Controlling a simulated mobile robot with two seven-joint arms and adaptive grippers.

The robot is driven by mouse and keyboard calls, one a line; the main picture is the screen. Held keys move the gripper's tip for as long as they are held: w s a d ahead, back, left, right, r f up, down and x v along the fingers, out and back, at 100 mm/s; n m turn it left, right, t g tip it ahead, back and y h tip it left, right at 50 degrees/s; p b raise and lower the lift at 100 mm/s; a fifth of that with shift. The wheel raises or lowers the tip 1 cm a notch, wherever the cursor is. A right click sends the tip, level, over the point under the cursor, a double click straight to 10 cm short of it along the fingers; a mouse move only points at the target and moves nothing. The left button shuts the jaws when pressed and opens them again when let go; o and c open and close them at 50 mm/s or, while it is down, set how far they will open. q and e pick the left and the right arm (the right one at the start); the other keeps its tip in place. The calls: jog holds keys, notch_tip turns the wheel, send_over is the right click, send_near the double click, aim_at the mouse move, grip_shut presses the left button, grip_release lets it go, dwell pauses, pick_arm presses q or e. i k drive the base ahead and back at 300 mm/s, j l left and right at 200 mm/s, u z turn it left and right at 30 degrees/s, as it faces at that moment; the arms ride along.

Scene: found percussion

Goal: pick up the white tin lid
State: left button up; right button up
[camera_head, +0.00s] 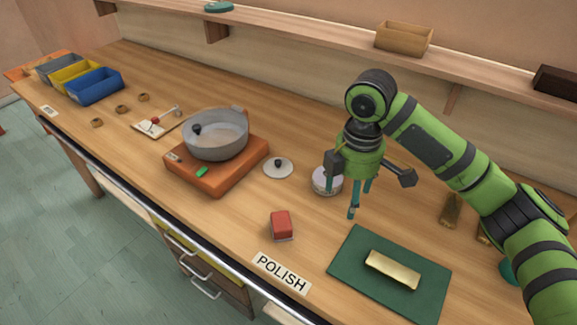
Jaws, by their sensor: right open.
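A flat, round white lid (278,167) with a dark knob lies on the wooden bench (235,215), just right of the orange block under the pan. A small round tin (327,182) with a pale top stands to its right, partly hidden by my right gripper. I cannot tell whether that top is a separate lid. My right gripper (356,200) points down over the bench, open and empty, just right of the tin and farther from the knobbed lid. Whether its fingers touch the tin is unclear. My left gripper is out of view.
A grey pan (217,146) sits on an orange block (212,180). A red block (281,224) lies in front. A green mat (345,262) carries a brass bar (392,270). Bare bench surrounds the knobbed lid. A shelf (300,35) runs along the back.

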aim_at(276, 167)
jog(key=i+j, duration=0.15)
jog(key=j, duration=0.2)
jog(key=i+j, duration=0.2)
jog(key=j, duration=0.15)
jog(key=i+j+z, duration=0.1)
jog(key=j, duration=0.25)
jog(key=i+j, duration=0.2)
jog(key=j, duration=0.15)
jog(key=i+j, duration=0.15)
jog(key=j, duration=0.25)
jog(key=z, duration=0.05)
